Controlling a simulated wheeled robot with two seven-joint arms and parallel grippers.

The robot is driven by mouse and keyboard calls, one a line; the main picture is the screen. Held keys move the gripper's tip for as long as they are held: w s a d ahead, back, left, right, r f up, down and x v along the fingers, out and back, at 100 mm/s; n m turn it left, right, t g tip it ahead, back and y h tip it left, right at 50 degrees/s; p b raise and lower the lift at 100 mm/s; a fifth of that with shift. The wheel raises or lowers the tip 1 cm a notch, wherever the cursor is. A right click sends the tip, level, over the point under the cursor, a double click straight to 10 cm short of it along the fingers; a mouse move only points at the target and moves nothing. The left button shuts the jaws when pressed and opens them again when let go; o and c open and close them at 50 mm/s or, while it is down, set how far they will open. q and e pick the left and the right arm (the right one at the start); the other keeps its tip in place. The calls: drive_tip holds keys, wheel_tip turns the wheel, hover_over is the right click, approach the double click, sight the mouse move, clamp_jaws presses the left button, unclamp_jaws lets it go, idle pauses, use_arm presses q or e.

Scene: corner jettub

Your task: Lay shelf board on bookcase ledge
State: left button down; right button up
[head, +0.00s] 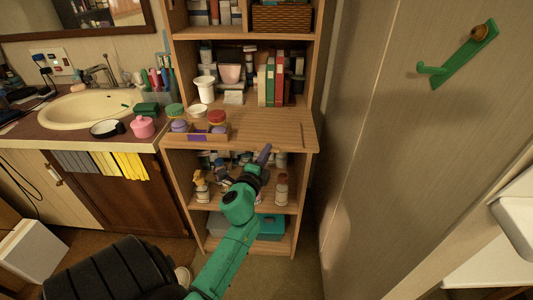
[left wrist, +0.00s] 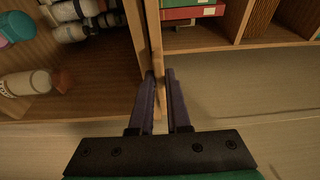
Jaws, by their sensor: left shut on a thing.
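The wooden shelf board (head: 262,127) lies roughly level in the bookcase (head: 312,190), at the middle opening, with its front edge showing. My left gripper (head: 264,153) reaches up from below to this front edge. In the left wrist view my left gripper (left wrist: 160,75) is shut with one finger on each side of the board's edge (left wrist: 155,40). The ledge under the board is hidden, so I cannot tell how the board bears on it. My right gripper is not in view.
Books (head: 271,80), a white cup (head: 204,88) and a small box of lidded jars (head: 200,131) stand at the board's level. Bottles (head: 281,188) stand on the shelf below. A sink counter (head: 150,146) is at left, a wall with a green hook (head: 462,55) at right.

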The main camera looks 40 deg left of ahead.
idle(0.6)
use_arm(q)
drive_tip(key=shift+f+b, duration=0.25)
drive_tip(key=shift+b, duration=0.05)
idle(0.7)
drive_tip(key=c, duration=0.8)
unclamp_jaws()
drive_tip(key=shift+s, duration=0.15)
drive_tip(key=s+d, duration=0.3)
drive_tip(key=s, duration=0.1)
drive_tip(key=shift+s+d+b, duration=0.3)
drive_tip(key=shift+d+b, duration=0.05)
drive_tip(key=shift+b, duration=0.05)
drive_tip(key=shift+r, duration=0.1)
